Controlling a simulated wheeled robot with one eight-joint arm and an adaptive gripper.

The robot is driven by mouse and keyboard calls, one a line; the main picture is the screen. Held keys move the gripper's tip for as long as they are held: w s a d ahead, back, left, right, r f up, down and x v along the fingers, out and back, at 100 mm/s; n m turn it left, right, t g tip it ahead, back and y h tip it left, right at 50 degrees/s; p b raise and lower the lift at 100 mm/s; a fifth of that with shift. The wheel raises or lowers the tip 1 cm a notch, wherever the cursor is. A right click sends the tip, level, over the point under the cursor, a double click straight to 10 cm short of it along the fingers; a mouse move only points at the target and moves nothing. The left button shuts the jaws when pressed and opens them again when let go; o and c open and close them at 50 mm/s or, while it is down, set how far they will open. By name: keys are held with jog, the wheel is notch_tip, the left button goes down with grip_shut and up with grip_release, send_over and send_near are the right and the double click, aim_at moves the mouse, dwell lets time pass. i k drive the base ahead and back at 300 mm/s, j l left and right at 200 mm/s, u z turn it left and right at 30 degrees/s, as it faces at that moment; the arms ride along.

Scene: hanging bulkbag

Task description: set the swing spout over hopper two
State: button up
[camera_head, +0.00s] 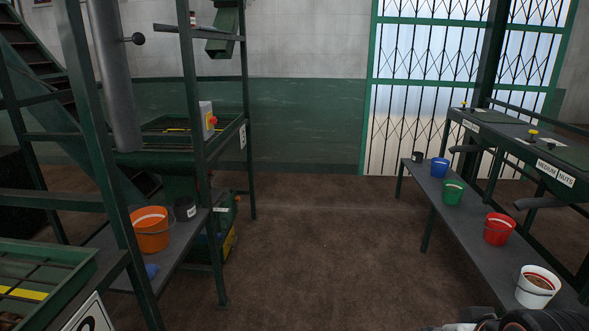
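A grey swing spout pipe (115,75) hangs at the upper left, with a black ball-ended handle (133,39) on its right side. Its lower end is above the left edge of a green grated hopper (226,137), whose end plate carries a numeral that looks like 3. Another green grated hopper (98,262) is at the lower left; a white plate (90,316) in front shows only the top of a numeral, so I cannot read it surely. Dark parts of my arm and gripper (515,321) show at the bottom right, far from the spout. The fingertips are cut off.
An orange bucket (150,232) and a dark cup (185,208) stand on the left bench. Several buckets line the right bench (428,190). Green posts (190,110) stand around the hoppers. The brown floor (310,240) between the benches is clear.

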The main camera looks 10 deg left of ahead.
aim_at(109, 40)
jog(key=i+l, duration=0.1)
jog(key=i, duration=0.8)
jog(key=i+l+u, duration=0.15)
jog(key=i, duration=0.8)
jog(key=i+l+u, duration=0.1)
jog(key=i+u, duration=0.25)
jog(key=u, duration=0.15)
jog(key=i+l+u, duration=0.25)
jog(key=u, duration=0.25)
jog(key=i+l+u, duration=0.6)
jog(key=l+u, duration=0.2)
jog(key=u, duration=0.15)
jog(key=i+l+u, duration=0.1)
jog(key=l+u, duration=0.9)
